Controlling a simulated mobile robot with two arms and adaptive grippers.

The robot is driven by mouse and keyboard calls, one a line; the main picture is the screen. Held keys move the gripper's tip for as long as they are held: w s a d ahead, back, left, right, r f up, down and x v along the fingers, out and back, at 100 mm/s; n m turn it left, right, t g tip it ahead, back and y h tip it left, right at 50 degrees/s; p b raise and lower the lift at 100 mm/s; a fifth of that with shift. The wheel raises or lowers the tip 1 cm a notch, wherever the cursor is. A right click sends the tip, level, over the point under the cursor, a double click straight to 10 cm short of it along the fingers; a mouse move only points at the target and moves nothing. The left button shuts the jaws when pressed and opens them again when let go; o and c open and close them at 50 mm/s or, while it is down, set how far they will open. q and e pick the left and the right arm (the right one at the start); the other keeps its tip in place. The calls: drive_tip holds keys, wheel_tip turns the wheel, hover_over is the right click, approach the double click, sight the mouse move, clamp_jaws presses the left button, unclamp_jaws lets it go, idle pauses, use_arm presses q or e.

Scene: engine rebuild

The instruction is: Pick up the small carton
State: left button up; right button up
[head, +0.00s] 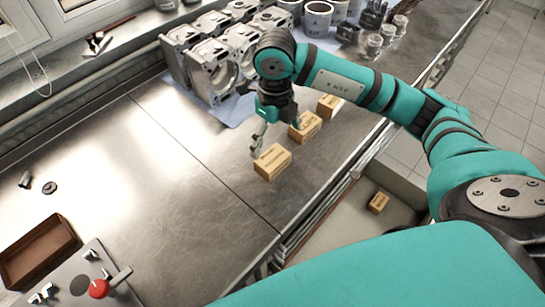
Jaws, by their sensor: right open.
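Three brown cartons stand in a slanting row on the metal bench. The front carton (272,162) looks largest, the middle carton (305,127) is behind it, and the far carton (329,106) looks smallest. Another small carton (378,202) lies in a low open bin off the bench's front edge. My right gripper (273,140) is open and points down by the front and middle cartons, with nothing seen in its fingers. One finger shows just behind the front carton; whether it touches is unclear. My left gripper is out of view.
Grey engine castings (215,65) stand on a blue cloth behind my right gripper. Metal cylinders (317,18) and glass jars (374,45) are at the back right. A brown tray (38,250) and a red-knobbed fixture (99,288) are at the lower left. The bench's left middle is mostly clear.

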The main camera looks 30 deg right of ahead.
sight(273, 157)
drive_tip(key=f, duration=0.4)
drive_tip(key=shift+w+f+p, duration=0.2)
drive_tip(key=shift+p, duration=0.2)
drive_tip(key=shift+f+p, duration=0.2)
drive_tip(key=shift+p, duration=0.1)
wheel_tip(273, 157, down, 5)
drive_tip(key=shift+w+a+r+p, duration=0.1)
drive_tip(key=shift+p, duration=0.9)
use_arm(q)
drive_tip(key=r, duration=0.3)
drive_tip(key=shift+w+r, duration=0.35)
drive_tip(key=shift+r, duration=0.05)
use_arm(e)
drive_tip(key=c, duration=1.3)
